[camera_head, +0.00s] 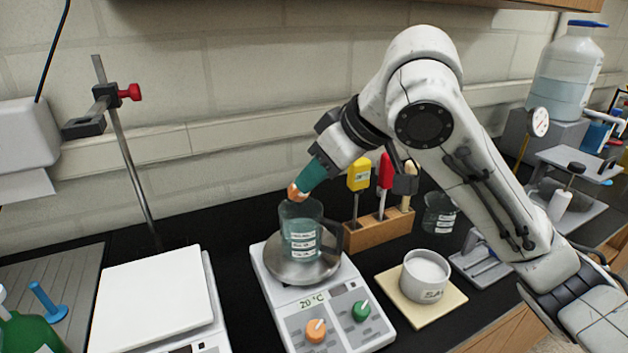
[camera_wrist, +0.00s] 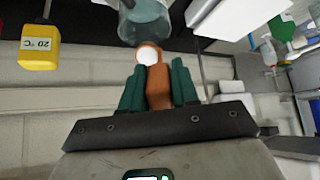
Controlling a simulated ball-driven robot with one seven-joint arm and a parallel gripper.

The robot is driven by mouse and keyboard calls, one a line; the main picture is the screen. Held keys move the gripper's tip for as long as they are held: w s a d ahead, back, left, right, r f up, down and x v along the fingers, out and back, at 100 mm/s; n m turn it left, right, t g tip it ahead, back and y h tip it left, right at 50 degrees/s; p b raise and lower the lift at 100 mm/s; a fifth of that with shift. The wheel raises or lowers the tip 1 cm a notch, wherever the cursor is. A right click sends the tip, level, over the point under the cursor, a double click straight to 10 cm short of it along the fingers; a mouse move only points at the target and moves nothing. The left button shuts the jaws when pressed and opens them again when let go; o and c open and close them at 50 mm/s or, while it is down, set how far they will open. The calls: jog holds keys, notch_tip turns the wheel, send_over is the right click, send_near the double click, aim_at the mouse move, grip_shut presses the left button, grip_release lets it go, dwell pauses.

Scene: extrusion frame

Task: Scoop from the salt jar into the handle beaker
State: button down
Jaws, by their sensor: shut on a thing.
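My gripper (camera_head: 311,177) is shut on an orange-brown scoop (camera_head: 296,192). In the wrist view the teal fingers (camera_wrist: 158,78) clamp the scoop's handle (camera_wrist: 157,90), and white material fills its round bowl (camera_wrist: 147,56). The handle beaker (camera_head: 300,240), clear and blue-tinted with labels and a dark handle, stands upright on a hot plate. The scoop is at the height of its rim or just above; I cannot tell whether it is over the opening. The beaker also shows beyond the scoop in the wrist view (camera_wrist: 147,24). The white salt jar (camera_head: 423,285) is open and full of white salt.
The hot plate (camera_head: 338,311) has orange and green knobs. The salt jar rests on a wooden board (camera_head: 397,296). A balance (camera_head: 153,300) and clamp stand (camera_head: 125,150) are at left.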

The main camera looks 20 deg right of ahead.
jog(key=f+t+y+b, duration=0.1)
jog(key=t+b, duration=0.1)
jog(key=b, duration=0.2)
jog(key=s+d+f+t+y+b, duration=0.1)
jog(key=t+b, duration=0.1)
jog(key=b, duration=0.3)
jog(key=s+f+t+y+b, duration=0.1)
jog(key=f+t+b, duration=0.1)
jog(key=b, duration=0.3)
jog(key=shift+s+d+t+y, duration=0.25)
jog(key=shift+t+y, duration=0.05)
jog(key=shift+y, duration=0.1)
jog(key=shift+s+r+b, duration=0.1)
jog(key=shift+b, duration=0.55)
jog(key=shift+d, duration=0.1)
dwell(0.6)
